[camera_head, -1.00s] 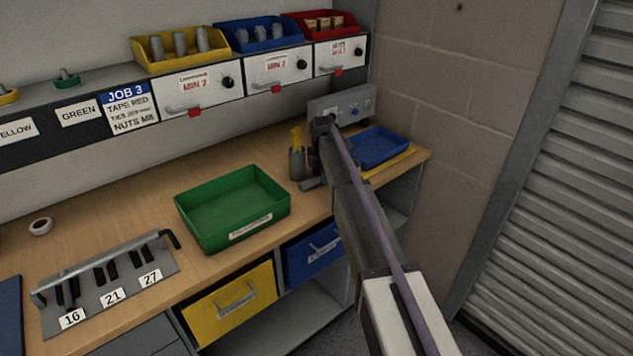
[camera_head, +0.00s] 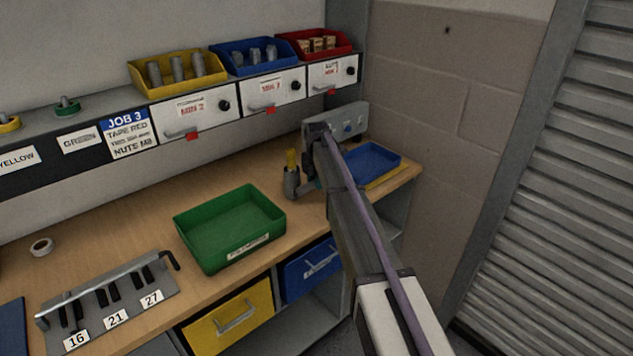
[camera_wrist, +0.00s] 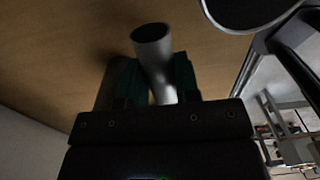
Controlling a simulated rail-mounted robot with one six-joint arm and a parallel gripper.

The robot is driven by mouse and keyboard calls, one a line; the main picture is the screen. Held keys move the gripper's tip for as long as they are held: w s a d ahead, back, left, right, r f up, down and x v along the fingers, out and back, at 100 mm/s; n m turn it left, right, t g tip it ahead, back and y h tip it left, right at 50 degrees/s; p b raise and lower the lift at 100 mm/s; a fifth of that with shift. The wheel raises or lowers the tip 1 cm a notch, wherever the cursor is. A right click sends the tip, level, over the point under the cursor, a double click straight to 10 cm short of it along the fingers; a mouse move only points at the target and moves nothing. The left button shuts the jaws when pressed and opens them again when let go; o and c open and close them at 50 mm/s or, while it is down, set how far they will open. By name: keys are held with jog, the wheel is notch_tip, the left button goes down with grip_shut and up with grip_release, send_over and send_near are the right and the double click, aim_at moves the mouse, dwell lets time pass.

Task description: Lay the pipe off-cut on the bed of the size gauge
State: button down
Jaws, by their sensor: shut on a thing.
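A silver pipe off-cut (camera_wrist: 158,62) shows in the wrist view between the two dark green fingers of my gripper (camera_wrist: 155,82). My gripper is shut on it. One open end of the pipe points away from the gripper, and the pipe looks tilted between the fingers. The wood bench top lies behind it. In the head view my arm hides most of the gripper, near the back right of the bench. A grey plate marked 16, 21 and 27 (camera_head: 130,295), seemingly the size gauge, lies at the front left with black slots and a long bar.
A green bin (camera_head: 184,237) stands mid-bench. A grey cup with a yellow item (camera_head: 292,183) stands just left of my arm. A blue tray (camera_head: 375,160) and a grey box with buttons (camera_head: 340,120) are at the back right. A tape roll (camera_head: 41,246) lies at left.

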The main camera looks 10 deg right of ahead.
notch_tip(320, 180, up, 13)
jog(key=p, duration=1.1)
jog(key=shift+f, duration=0.1)
